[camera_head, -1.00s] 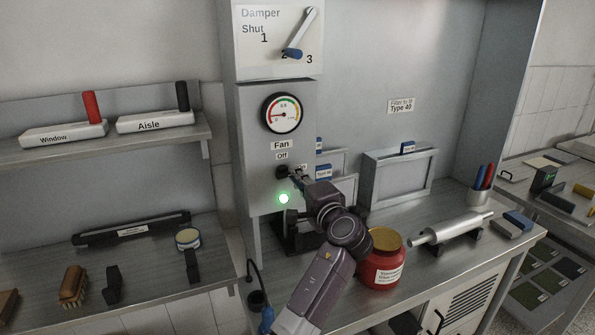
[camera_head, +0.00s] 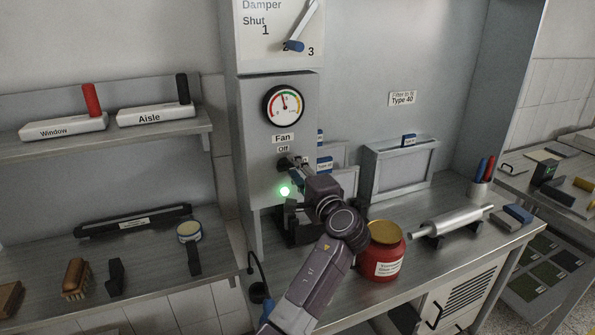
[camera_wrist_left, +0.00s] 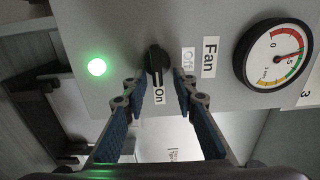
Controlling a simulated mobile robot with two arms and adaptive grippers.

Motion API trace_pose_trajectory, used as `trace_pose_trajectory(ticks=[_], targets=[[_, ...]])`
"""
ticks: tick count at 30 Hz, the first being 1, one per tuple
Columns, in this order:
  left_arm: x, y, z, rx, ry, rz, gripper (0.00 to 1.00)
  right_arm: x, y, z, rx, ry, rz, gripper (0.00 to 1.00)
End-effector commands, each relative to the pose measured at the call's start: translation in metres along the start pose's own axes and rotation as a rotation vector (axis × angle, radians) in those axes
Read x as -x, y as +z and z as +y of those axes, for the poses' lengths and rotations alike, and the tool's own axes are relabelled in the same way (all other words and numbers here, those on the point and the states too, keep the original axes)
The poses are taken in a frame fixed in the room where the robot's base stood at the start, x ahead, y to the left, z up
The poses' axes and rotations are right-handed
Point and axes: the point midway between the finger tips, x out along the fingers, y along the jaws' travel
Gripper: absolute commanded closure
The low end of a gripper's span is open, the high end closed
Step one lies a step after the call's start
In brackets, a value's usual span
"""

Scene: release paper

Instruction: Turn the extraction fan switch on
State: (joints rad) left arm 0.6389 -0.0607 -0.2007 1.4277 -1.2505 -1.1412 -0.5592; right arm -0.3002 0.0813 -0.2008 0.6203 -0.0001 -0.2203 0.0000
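The fan switch is a black knob (camera_wrist_left: 157,61) on the grey panel (camera_wrist_left: 120,30). In the left wrist view its long grip points down at the "On" label (camera_wrist_left: 158,97), not sideways at the "Off" label (camera_wrist_left: 188,62). In the head view the knob (camera_head: 284,163) is partly covered by my gripper. My left gripper (camera_wrist_left: 164,80) is open, its blue-padded fingers apart on either side of the knob's lower end. I cannot tell whether they touch it. It also shows in the head view (camera_head: 297,170). My right gripper is not in view.
A green lamp (camera_head: 285,191) is lit below the knob. The gauge (camera_head: 284,105) needle points about upward. A red jar (camera_head: 384,256) stands on the bench close to my left arm. A metal roller (camera_head: 452,222) lies further right.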

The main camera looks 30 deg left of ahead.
Motion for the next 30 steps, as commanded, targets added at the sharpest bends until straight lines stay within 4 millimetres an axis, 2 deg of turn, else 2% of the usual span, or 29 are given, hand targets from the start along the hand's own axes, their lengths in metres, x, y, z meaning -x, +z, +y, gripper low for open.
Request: trace_pose_trajectory(ticks=[8, 11, 21, 30], targets=[[0.003, -0.002, 0.003, 0.0, 0.005, 0.004, 0.73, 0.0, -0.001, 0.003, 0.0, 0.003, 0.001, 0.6], [0.013, -0.002, 0.004, 0.0, 0.007, 0.006, 0.73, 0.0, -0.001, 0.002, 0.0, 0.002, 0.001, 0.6], [0.065, 0.0, 0.003, 0.001, 0.006, 0.002, 0.73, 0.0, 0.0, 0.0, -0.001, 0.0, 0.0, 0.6], [0.073, 0.001, 0.003, 0.0, 0.005, 0.0, 0.73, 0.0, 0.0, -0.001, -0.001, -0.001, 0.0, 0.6]])
